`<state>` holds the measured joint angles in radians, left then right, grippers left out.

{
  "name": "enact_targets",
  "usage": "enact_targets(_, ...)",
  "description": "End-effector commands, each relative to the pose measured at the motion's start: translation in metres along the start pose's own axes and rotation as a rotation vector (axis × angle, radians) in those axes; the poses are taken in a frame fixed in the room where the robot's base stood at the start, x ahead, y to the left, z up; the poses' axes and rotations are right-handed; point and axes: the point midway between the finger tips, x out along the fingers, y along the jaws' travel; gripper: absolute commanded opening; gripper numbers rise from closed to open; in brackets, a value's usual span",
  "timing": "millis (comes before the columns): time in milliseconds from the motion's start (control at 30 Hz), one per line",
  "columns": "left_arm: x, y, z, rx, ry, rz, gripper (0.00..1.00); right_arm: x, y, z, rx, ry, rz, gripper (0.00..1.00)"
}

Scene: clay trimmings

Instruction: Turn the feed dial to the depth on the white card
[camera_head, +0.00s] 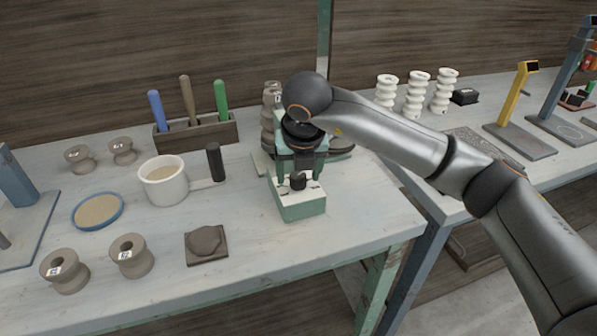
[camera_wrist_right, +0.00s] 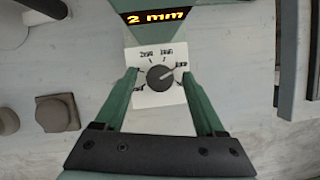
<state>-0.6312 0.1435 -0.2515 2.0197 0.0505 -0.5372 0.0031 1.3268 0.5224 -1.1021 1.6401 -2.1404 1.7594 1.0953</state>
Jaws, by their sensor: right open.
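The feed dial is a dark round knob (camera_wrist_right: 160,78) on a white plate (camera_wrist_right: 150,99) with small printed marks. A pale line on the knob points right and slightly up; the marks are too small to read surely. The dial (camera_head: 298,181) also shows on the green machine (camera_head: 302,208) in the head view. I cannot make out a separate white card. My left gripper is out of view.
More brown spools stand behind the machine. White spools (camera_head: 417,93) stand on the right-hand bench.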

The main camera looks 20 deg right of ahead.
Motion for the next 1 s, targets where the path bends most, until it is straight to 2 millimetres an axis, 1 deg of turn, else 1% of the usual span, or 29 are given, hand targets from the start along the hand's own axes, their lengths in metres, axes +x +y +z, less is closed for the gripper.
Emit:
enact_targets(167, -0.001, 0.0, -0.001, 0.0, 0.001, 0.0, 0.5, -0.024, 0.0, 0.001, -0.001, -0.005, 0.002, 0.72)
enact_targets(400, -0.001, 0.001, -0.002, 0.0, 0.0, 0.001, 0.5, -0.078, 0.001, 0.001, -0.002, -0.006, 0.003, 0.72)
enact_targets(500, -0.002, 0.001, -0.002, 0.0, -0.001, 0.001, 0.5, -0.097, 0.001, 0.001, -0.001, -0.005, 0.003, 0.72)
enact_targets(600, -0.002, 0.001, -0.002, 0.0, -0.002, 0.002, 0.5, -0.111, 0.0, 0.001, 0.0, -0.004, 0.002, 0.72)
enact_targets(767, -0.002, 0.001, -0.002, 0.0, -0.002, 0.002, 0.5, -0.122, 0.0, 0.0, 0.0, -0.002, 0.001, 0.72)
enact_targets(1000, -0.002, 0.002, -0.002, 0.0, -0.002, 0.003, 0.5, -0.124, 0.0, 0.0, 0.0, -0.001, 0.001, 0.72)
